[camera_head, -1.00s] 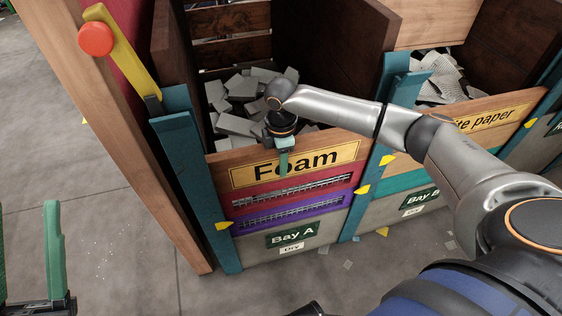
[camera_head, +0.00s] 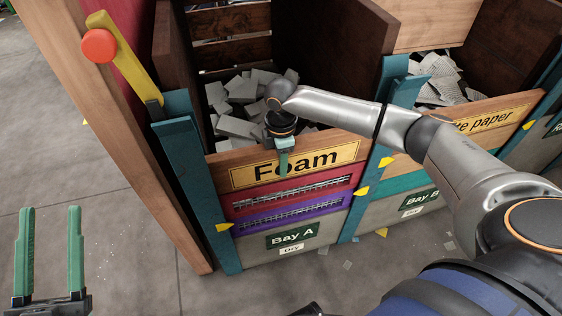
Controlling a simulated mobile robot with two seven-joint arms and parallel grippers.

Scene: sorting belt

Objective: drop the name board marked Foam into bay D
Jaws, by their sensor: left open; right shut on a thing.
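The name board marked Foam (camera_head: 330,159) is a wooden board with a yellow label. It sits across the front of bay A, above a red and a purple board. My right gripper (camera_head: 283,160) is shut on the Foam board's top edge, left of its middle, and its finger covers part of the label. My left gripper (camera_head: 49,240) is open and empty at the lower left, over the floor. Bay D is not in view.
Bay A (camera_head: 318,258) holds grey foam blocks (camera_head: 240,100). Bay B (camera_head: 412,200), with a white paper board (camera_head: 490,119), stands to its right. A yellow lever (camera_head: 127,60) with a red knob (camera_head: 99,46) is at the upper left. Floor at left is clear.

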